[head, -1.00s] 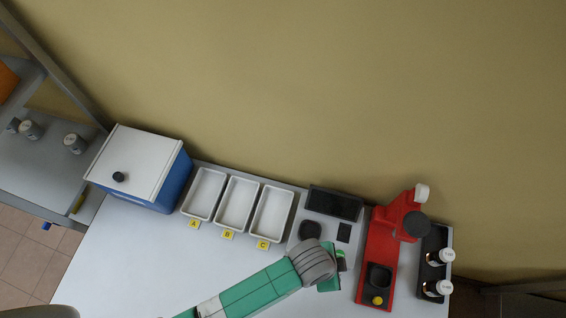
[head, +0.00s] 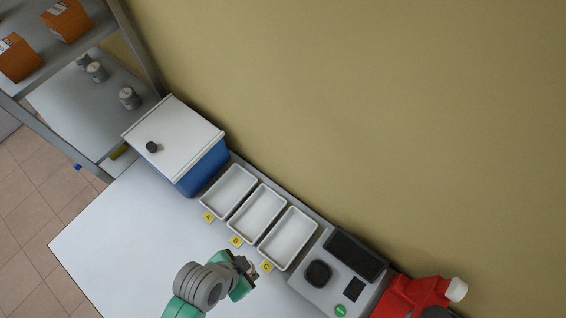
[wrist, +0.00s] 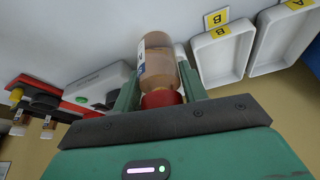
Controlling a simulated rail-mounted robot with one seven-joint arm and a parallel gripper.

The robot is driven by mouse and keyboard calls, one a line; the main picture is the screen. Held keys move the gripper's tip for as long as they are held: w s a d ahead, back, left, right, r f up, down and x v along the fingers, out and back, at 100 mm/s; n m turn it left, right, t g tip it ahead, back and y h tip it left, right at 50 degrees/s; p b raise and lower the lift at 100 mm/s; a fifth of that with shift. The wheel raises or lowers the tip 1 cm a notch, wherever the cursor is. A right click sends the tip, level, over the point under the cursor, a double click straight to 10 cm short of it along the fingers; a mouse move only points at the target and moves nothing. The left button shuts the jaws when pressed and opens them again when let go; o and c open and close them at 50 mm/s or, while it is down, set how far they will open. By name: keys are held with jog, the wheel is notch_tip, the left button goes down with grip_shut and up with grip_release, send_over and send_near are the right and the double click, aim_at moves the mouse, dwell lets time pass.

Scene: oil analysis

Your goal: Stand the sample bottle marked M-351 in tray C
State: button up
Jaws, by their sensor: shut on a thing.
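My gripper (head: 247,274) is shut on a sample bottle, in front of tray C's label. In the wrist view the bottle (wrist: 158,58) sits between the fingers of my gripper (wrist: 158,92). It has amber contents, a red end toward the palm and a pale label whose marking I cannot read. Tray C (head: 290,235) is an empty white tray, the rightmost of three in the head view. The bottle is outside it, on its front side. I cannot tell the bottle's height above the bench.
Empty trays A (head: 229,190) and B (head: 257,214) stand left of C. A grey instrument (head: 318,274) and a red device (head: 410,298) stand to the right. A blue box (head: 204,168) with a white lid stands to the left. The front-left bench is clear.

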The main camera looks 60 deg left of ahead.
jog(key=shift+s, duration=0.65)
send_over(288, 239)
jog(key=f, duration=0.1)
jog(key=shift+f+p, duration=0.4)
jog(key=shift+f, duration=1.6)
jog(key=o, duration=1.1)
jog(key=shift+f, duration=0.1)
jog(key=p+v, duration=0.1)
jog(key=v, duration=1.1)
